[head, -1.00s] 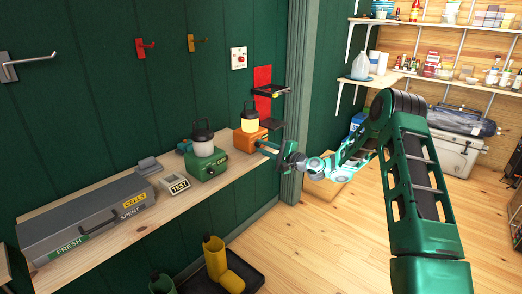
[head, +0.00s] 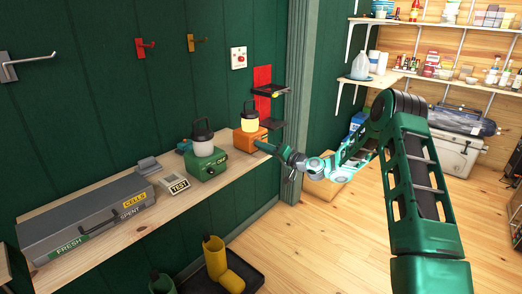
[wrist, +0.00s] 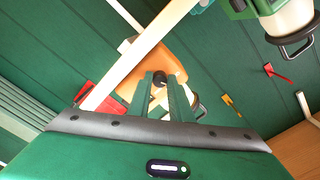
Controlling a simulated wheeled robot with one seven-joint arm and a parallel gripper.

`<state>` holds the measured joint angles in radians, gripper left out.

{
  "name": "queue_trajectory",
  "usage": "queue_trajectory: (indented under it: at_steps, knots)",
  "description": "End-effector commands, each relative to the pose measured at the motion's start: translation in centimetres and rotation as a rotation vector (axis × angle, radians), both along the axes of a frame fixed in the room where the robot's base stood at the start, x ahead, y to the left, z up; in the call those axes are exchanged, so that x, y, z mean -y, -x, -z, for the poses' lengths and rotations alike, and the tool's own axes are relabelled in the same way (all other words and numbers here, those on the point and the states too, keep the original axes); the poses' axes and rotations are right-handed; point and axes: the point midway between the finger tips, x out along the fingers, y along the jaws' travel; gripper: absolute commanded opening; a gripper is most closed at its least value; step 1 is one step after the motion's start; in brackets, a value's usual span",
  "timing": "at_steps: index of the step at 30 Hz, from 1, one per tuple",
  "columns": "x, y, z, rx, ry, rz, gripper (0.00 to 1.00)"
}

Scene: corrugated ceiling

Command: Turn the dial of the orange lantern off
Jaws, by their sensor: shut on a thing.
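The orange lantern (head: 242,140) stands at the right end of the wooden shelf, its yellow lamp (head: 249,125) looking lit. My gripper (head: 259,145) reaches it from the right, with its fingertips at the lantern's front. In the wrist view, the lantern's orange body (wrist: 155,58) lies beyond the fingers. A small dark dial (wrist: 160,77) sits between the two green fingertips (wrist: 160,82), which are closed on it. The fingers hide part of the dial, and I cannot read its setting.
A green lantern (head: 207,165) stands left of the orange one. Further left are a TEST box (head: 174,186) and a grey case (head: 85,218). A small black wall shelf (head: 270,91) hangs behind.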

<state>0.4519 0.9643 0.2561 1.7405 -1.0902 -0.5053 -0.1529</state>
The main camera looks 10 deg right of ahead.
Motion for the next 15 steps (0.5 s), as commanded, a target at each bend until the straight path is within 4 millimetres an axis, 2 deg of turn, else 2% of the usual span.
queue_trajectory:
  at_steps: [1, 15]
  knots:
    - [0.18, 0.05, 0.52, 0.016, 0.039, 0.002, 0.00]
    - [0.26, 0.03, 0.71, 0.249, 0.381, 0.001, 0.00]
